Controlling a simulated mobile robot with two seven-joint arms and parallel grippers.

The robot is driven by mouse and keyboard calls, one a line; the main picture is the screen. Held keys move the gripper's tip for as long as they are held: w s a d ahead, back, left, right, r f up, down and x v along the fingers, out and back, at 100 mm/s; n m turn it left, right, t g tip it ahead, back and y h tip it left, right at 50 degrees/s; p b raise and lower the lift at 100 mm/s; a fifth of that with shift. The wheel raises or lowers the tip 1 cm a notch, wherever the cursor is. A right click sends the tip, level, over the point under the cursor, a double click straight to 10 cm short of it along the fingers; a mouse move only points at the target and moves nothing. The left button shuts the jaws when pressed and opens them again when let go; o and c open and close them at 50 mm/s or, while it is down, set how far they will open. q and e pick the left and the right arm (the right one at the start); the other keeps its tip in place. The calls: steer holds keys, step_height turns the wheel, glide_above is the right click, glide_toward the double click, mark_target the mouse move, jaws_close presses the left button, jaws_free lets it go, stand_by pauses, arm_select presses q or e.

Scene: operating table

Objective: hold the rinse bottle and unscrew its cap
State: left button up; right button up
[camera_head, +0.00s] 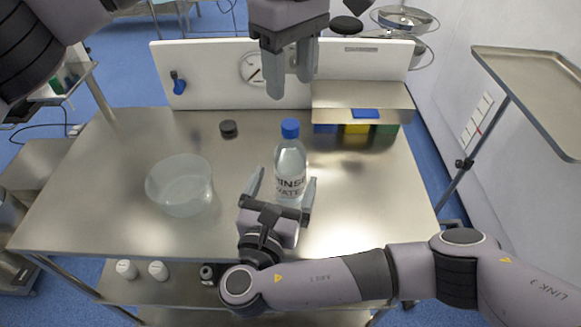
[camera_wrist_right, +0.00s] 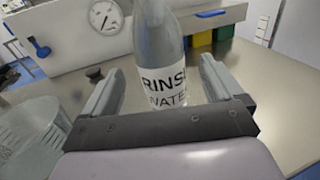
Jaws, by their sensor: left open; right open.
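The rinse bottle (camera_head: 290,170) stands upright on the steel table, clear with a white label and a blue cap (camera_head: 290,128). My right gripper (camera_head: 283,183) is open in front of it, low down, with its fingers pointing toward the bottle. In the right wrist view the bottle (camera_wrist_right: 163,70) stands ahead between the two open fingers (camera_wrist_right: 160,85); its cap is out of that view. Whether a finger touches it I cannot tell. My left gripper (camera_head: 289,82) is open above and behind the cap, fingers pointing down, holding nothing.
A clear round bowl (camera_head: 180,190) sits left of the bottle. A small dark round object (camera_head: 228,129) lies behind the bowl. A raised shelf (camera_head: 345,97) with coloured bins below stands at the back right, against a white back panel (camera_head: 205,75) with a gauge. The table's right side is clear.

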mark_target(291, 123)
steer(key=shift+x, duration=2.25)
steer(key=shift+c, duration=0.2)
jaws_close()
arm_select(q)
steer(key=m, duration=0.6)
steer(key=shift+m, duration=0.4)
arm_select(e)
steer(key=shift+s, duration=0.1)
arm_select(q)
steer(key=m, duration=0.6)
steer(key=shift+f+m, duration=0.4)
steer(key=shift+f, duration=3.65)
